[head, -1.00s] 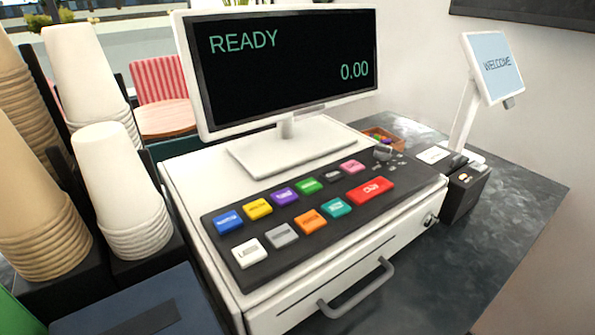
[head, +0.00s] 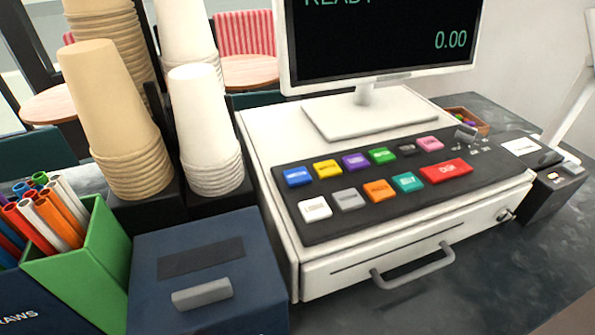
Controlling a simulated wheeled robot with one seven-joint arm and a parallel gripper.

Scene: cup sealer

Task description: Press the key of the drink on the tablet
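A cash register stands on the dark counter, with a black key panel (head: 330,231) of coloured keys. The back row has a blue key (head: 298,177), a yellow key (head: 327,169), a purple key (head: 356,161), a green key (head: 383,156) and a pink key (head: 430,144). The front row has a white key (head: 315,209), a grey key (head: 349,198), an orange key (head: 380,190), a teal key (head: 408,182) and a large red key (head: 446,171). The small lettering is hard to read. The monitor (head: 380,40) shows 0.00. No separate tablet is identifiable. My gripper is not in view.
Stacked paper cups (head: 205,130) stand in a dark holder left of the register. A green straw box (head: 85,265) and a dark blue box (head: 215,240) are in front of them. The drawer handle (head: 415,267) juts forward. Counter at right front is clear.

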